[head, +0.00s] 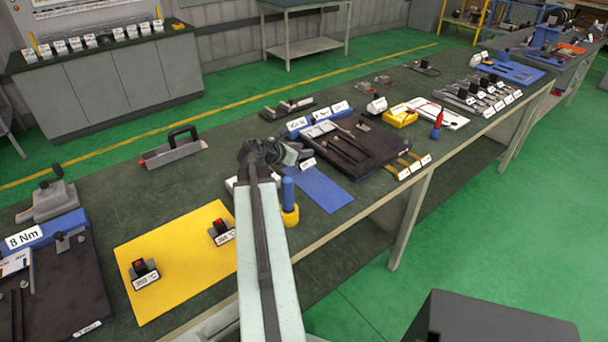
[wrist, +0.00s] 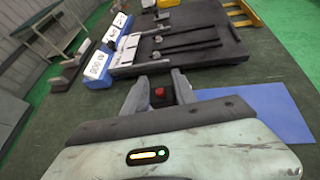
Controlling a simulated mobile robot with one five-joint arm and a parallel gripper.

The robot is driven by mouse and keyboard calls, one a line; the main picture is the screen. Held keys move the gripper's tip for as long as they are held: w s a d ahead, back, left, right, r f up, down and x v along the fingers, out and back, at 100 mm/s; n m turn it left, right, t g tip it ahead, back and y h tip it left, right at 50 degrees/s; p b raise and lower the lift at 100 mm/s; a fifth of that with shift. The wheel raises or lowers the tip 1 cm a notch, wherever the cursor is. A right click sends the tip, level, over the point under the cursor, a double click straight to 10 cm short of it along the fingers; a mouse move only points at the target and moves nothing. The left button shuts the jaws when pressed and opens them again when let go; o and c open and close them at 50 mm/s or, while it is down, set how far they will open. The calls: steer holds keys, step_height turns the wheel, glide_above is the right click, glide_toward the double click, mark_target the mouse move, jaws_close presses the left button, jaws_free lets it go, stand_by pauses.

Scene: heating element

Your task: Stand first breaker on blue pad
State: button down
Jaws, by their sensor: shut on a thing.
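My gripper (head: 290,155) is above the bench beside the blue pad, at the pad's upper left in the head view. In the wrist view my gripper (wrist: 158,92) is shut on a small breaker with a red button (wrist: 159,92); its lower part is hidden. The blue pad (head: 322,189) lies flat and bare in front of the dark tray. In the wrist view the blue pad (wrist: 283,108) is to the right of the fingers.
A dark tray (head: 372,160) with bars and labelled blue blocks lies just beyond the blue pad. A blue-handled tool with a yellow base (head: 289,200) stands at the pad's left edge, close to my arm. A grey tool with a black handle (head: 175,150) lies further left.

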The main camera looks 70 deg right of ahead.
mark_target(302, 160)
step_height(302, 160, down, 5)
steer(key=b, duration=0.3)
steer(key=shift+r+b, duration=0.15)
steer(key=shift+b, duration=0.2)
steer(key=shift+r, duration=0.2)
steer(key=shift+f, duration=0.15)
steer(key=c, duration=1)
jaws_free()
